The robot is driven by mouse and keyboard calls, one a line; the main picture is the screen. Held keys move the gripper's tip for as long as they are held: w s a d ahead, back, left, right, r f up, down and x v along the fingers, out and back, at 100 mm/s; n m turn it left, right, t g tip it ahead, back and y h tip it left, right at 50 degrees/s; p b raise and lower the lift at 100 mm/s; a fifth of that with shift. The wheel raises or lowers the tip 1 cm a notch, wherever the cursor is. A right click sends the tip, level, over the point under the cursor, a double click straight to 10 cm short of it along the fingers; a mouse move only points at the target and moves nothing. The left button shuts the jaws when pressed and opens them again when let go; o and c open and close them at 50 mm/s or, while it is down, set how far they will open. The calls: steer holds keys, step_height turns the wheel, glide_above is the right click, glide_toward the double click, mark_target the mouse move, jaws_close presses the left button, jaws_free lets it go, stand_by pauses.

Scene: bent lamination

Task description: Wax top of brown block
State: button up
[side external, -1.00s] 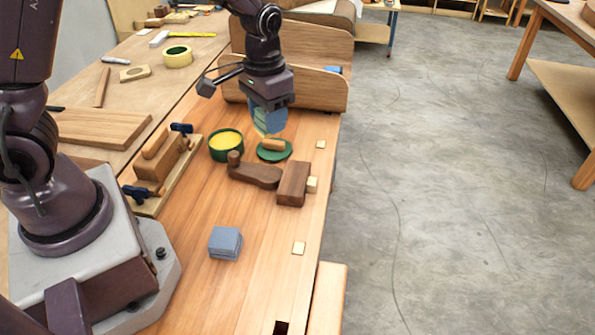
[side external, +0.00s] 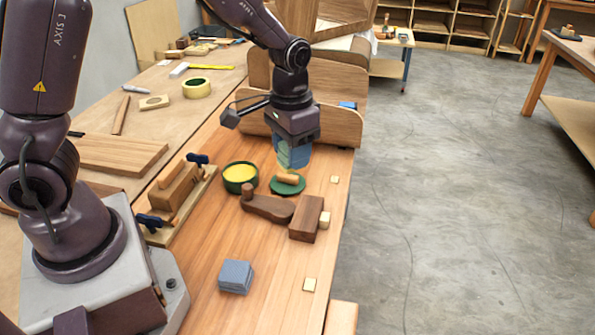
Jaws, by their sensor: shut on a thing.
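The dark brown block (side external: 305,218) lies on the bench near its right edge, beside a curved dark wood piece (side external: 268,207) with a knob. A green tin (side external: 240,178) of yellow wax stands up and left of it. A green disc, perhaps the tin's lid (side external: 300,188), has a small wooden piece (side external: 287,179) on it. My gripper (side external: 294,152) points down just behind the disc, shut on a blue cloth-like pad (side external: 291,158) with a pale yellowish lower end. The pad appears above the bench, apart from the brown block. Its contact with anything below is unclear.
A lighter brown block (side external: 177,187) sits in a clamped fixture at left. A stack of blue-grey cloths (side external: 236,277) lies in front. Curved wooden panels (side external: 335,125) stand behind my gripper. The bench between the cloths and brown block is clear.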

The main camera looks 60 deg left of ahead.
steer(key=w+a+f, duration=0.5)
steer(key=w+f, duration=0.2)
steer(key=w, duration=0.2)
steer(key=shift+s+f, duration=0.15)
steer(key=shift+f, duration=1.6)
steer(key=shift+s+f, duration=0.15)
steer(key=shift+f, duration=1.6)
steer(key=shift+s+d+f, duration=0.1)
steer(key=shift+d+f, duration=0.05)
steer(key=shift+f, duration=0.2)
steer(key=shift+s+d, duration=4)
steer(key=shift+s, duration=0.05)
steer(key=shift+w+a, duration=4.15)
steer(key=shift+w, duration=0.05)
steer(key=shift+s+d, duration=0.2)
steer(key=shift+d, duration=0.1)
steer(key=shift+s+d, duration=3.95)
steer(key=shift+s, duration=0.1)
steer(key=shift+w+a, duration=4.25)
steer(key=shift+w, duration=0.1)
step_height(320, 180, up, 8)
steer(key=shift+s, duration=0.1)
